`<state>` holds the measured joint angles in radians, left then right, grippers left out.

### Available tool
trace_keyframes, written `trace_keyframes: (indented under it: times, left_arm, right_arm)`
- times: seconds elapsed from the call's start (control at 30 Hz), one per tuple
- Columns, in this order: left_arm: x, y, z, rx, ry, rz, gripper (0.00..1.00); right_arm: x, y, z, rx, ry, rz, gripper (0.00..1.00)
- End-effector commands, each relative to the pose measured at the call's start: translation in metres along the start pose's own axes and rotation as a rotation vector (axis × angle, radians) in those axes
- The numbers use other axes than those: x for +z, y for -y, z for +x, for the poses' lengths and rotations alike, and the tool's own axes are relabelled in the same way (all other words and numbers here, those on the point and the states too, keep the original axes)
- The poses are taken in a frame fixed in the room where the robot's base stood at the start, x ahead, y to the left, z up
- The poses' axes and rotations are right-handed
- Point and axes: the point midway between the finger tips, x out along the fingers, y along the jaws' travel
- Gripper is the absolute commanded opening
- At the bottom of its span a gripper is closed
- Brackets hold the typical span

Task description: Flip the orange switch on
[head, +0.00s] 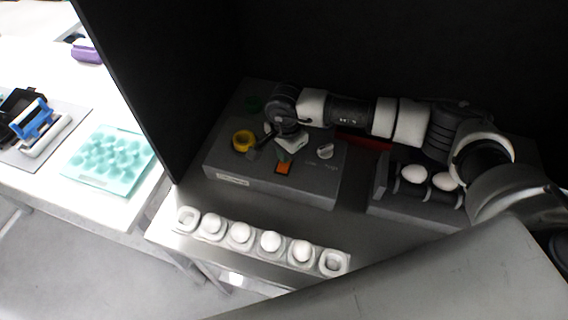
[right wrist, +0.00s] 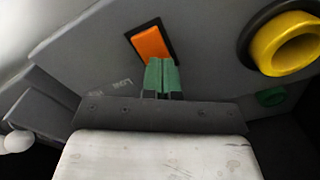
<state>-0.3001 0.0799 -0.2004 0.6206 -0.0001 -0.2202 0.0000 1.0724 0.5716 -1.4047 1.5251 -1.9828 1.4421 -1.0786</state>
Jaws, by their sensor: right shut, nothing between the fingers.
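The orange switch (head: 283,168) is a small rocker in a black frame on the grey control box (head: 270,185). It also shows near the top middle of the right wrist view (right wrist: 152,43). My right gripper (head: 284,155) reaches in from the right over the box. Its green fingertips (right wrist: 161,75) are together and empty, right beside the lower edge of the switch. I cannot tell whether they touch it. My left gripper is not in view.
A yellow ring (head: 243,140) and a grey knob (head: 325,151) sit on the box; a green button (right wrist: 270,97) lies beyond the ring. A white egg tray (head: 187,219) with several eggs stands in front. Two eggs (head: 414,173) rest on rollers at right.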

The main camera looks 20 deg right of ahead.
Motion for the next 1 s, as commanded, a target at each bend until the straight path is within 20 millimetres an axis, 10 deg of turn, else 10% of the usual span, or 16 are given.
trace_keyframes:
  times: [1.0]
  left_arm:
    - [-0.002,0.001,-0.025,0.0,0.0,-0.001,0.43]
  right_arm:
    - [0.0,0.0,-0.057,0.0,0.0,0.001,0.0]
